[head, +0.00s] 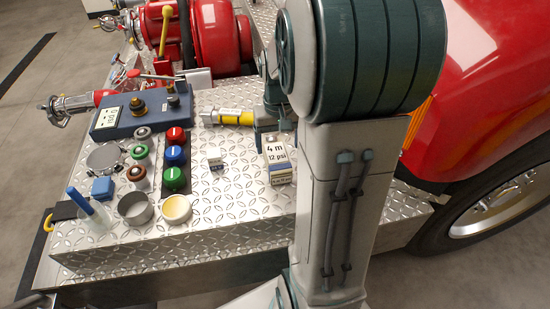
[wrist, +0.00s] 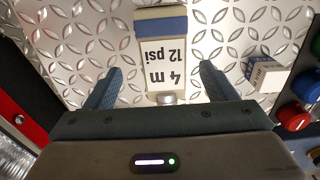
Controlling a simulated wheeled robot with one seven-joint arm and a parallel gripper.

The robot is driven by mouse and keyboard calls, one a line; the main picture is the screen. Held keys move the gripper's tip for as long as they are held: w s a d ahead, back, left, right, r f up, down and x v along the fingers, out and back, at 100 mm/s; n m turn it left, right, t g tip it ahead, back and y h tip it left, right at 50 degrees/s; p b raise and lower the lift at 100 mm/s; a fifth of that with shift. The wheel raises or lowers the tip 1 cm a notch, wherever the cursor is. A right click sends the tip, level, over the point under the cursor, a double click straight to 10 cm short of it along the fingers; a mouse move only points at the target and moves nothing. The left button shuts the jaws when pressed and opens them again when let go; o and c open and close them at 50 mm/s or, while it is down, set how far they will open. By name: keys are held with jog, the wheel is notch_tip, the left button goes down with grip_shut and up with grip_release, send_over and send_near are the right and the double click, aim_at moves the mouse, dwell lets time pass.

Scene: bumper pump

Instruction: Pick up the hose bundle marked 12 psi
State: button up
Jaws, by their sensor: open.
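The hose bundle marked "4 m 12 psi" (head: 277,157) lies on the diamond-plate deck (head: 240,200), close beside my arm in the head view. In the wrist view the bundle (wrist: 165,62) shows its white label upside down, a blue and tan band at the far end and a small metal fitting at the near end. My gripper (wrist: 163,70) is open, with one finger on each side of the bundle and gaps between. The fingers do not appear to touch it. In the head view my arm hides part of the gripper.
A smaller labelled block (head: 215,161) sits left of the bundle. A yellow labelled cylinder (head: 236,117) lies behind. A blue gauge box (head: 142,110), coloured knobs (head: 175,157) and small cups (head: 176,208) stand at left.

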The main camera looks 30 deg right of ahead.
aim_at(276, 153)
jog(key=shift+w+a+f, duration=0.1)
jog(key=shift+w+f, duration=0.05)
jog(key=shift+f, duration=1.55)
jog(key=shift+w+a+f, duration=0.1)
jog(key=shift+w+f, duration=0.05)
jog(key=shift+f, duration=1.55)
jog(key=c, duration=1.3)
jog(key=shift+r, duration=0.2)
jog(key=shift+c, duration=0.2)
